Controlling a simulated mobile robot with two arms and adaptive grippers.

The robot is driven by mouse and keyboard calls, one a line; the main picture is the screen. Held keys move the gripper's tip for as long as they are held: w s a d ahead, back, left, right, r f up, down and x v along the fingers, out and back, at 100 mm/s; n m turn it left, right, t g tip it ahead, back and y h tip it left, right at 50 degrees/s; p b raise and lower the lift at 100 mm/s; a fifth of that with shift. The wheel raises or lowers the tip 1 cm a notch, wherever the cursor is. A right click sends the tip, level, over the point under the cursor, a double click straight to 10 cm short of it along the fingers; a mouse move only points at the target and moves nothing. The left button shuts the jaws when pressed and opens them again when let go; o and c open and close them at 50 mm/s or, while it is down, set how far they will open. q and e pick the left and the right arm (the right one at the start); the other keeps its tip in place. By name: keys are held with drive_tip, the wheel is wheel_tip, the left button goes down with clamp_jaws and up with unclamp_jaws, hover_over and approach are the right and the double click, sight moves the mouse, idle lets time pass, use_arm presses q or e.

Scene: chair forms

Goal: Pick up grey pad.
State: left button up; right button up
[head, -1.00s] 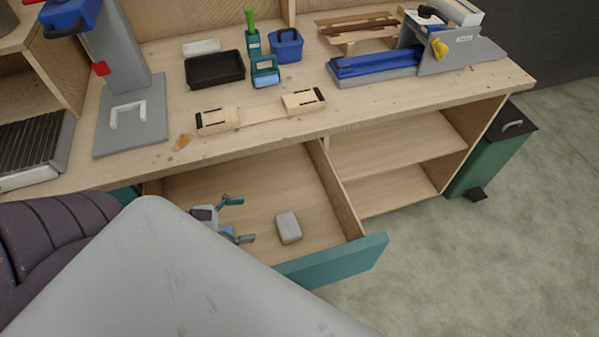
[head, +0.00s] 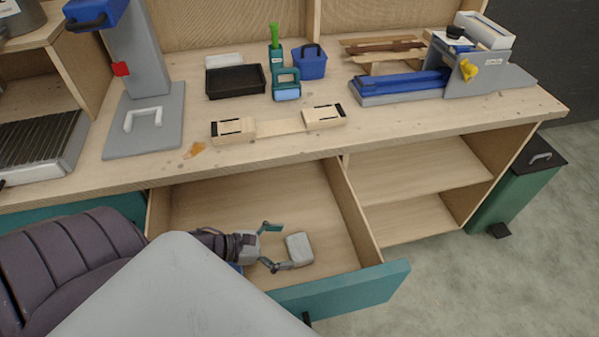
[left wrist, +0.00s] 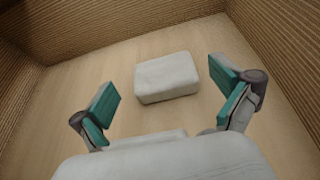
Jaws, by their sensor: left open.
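The grey pad (head: 299,248) is a small, light grey rounded block lying on the floor of the open drawer (head: 385,281). In the left wrist view the pad (left wrist: 167,78) lies ahead of the fingers, near the middle between them. My left gripper (head: 279,247) is inside the drawer, just left of the pad, with its fingers spread. It also shows in the left wrist view (left wrist: 170,103), open and empty, with teal finger faces on either side. In the head view one fingertip appears close to the pad's lower edge; contact cannot be told. My right gripper is not in view.
Wooden drawer walls surround the left gripper, and the teal drawer front stands at lower right. The workbench top (head: 400,122) overhangs behind, holding a black tray (head: 235,82) and a wooden strap-like part (head: 280,124). Open shelves lie to the right.

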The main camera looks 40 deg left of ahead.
sight(302, 246)
use_arm(q)
drive_tip(key=shift+f+x, duration=0.2)
drive_tip(key=shift+x, duration=1.15)
drive_tip(key=shift+f+x, duration=0.2)
drive_tip(key=shift+x, duration=1.1)
drive_tip(key=shift+s+a, duration=0.1)
drive_tip(key=shift+s, duration=0.05)
drive_tip(key=c, duration=0.7)
